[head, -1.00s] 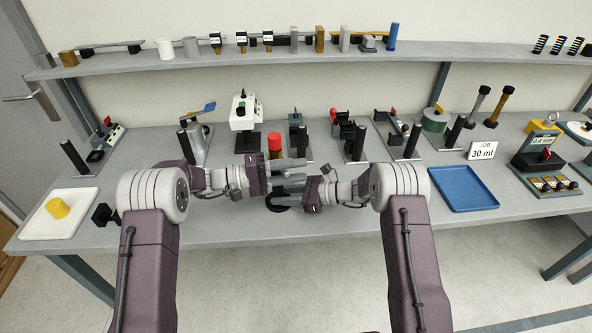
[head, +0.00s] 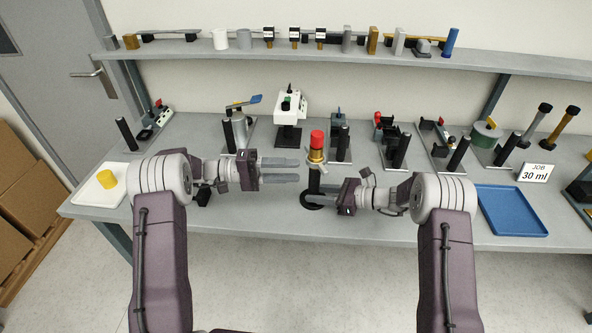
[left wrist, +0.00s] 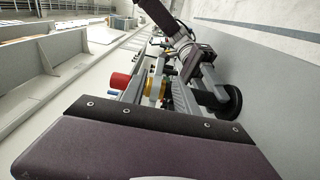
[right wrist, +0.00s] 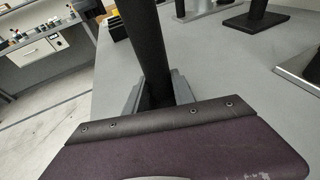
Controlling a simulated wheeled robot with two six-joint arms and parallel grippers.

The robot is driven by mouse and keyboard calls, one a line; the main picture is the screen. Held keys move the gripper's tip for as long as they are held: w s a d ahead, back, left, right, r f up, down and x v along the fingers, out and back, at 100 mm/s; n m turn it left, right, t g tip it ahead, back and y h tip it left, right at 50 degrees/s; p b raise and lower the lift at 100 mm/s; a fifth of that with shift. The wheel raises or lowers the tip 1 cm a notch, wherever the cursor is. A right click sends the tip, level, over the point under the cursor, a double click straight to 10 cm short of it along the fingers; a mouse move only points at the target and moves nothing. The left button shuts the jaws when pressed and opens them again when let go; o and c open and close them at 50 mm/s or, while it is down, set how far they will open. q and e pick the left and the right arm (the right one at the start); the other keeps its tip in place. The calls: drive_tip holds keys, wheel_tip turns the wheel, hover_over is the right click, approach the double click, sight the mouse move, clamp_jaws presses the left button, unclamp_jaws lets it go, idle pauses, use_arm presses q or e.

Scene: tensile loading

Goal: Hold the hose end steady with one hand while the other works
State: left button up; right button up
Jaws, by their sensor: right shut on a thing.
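An upright black post (head: 314,181) stands on a round black base (head: 309,201) near the bench's front. A brass-coloured fitting (head: 317,156) and a red cap (head: 317,139) top it; I cannot tell which part is the hose end. My right gripper (head: 322,191) is shut on the post below the fitting; the right wrist view shows the black post (right wrist: 143,45) between its fingers. My left gripper (head: 290,170) is open and empty, just left of the fitting. The left wrist view shows the red cap (left wrist: 121,81) and brass fitting (left wrist: 154,88) beyond its fingers.
Several bench devices with black posts stand behind, including a white press-like device (head: 290,105). A white tray (head: 98,198) with a yellow cylinder (head: 107,179) is left. A shelf (head: 190,48) runs above.

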drive_tip(key=o, duration=1.1)
drive_tip(key=shift+c, duration=0.2)
